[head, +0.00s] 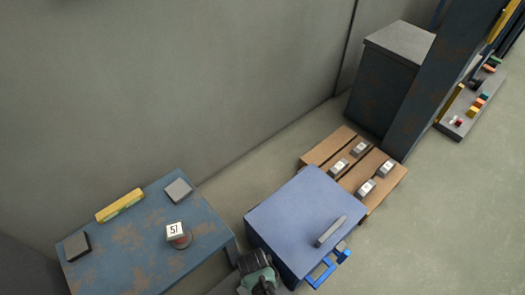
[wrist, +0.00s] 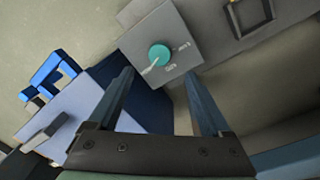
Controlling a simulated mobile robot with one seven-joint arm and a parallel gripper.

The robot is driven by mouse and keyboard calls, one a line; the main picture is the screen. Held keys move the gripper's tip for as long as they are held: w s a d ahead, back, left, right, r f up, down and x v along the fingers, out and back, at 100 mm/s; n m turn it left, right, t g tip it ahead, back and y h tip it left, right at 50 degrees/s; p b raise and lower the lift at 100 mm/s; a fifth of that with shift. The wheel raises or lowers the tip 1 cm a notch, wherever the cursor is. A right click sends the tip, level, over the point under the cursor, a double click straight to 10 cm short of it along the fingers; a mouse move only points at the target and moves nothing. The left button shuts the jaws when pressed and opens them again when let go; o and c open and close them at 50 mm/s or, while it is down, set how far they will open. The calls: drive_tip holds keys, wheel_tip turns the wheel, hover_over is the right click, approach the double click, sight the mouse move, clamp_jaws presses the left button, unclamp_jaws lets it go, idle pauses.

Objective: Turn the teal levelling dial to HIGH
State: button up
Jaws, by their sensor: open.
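The teal levelling dial (wrist: 160,54) shows in the wrist view, on the face of a grey box (wrist: 137,42) near the top centre. A pale pointer on the dial points to the lower left of the picture. Small labels sit to the right and below right of the dial, too small to read surely. My gripper (wrist: 159,80) is open and empty. Its two fingers lie left and right below the dial in the picture, apart from it. I cannot make out the dial in the head view.
A blue cabinet (head: 300,215) with a bright blue handle (head: 322,272) stands beside a wooden pallet (head: 320,153) bearing several small blocks. A worn blue table (head: 135,245) holds a yellow bar, grey pieces and a block marked 57.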

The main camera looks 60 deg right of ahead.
drive_tip(key=shift+w+a+r+p, duration=0.1)
drive_tip(key=shift+r+p, duration=0.65)
drive_tip(key=shift+r, duration=1.2)
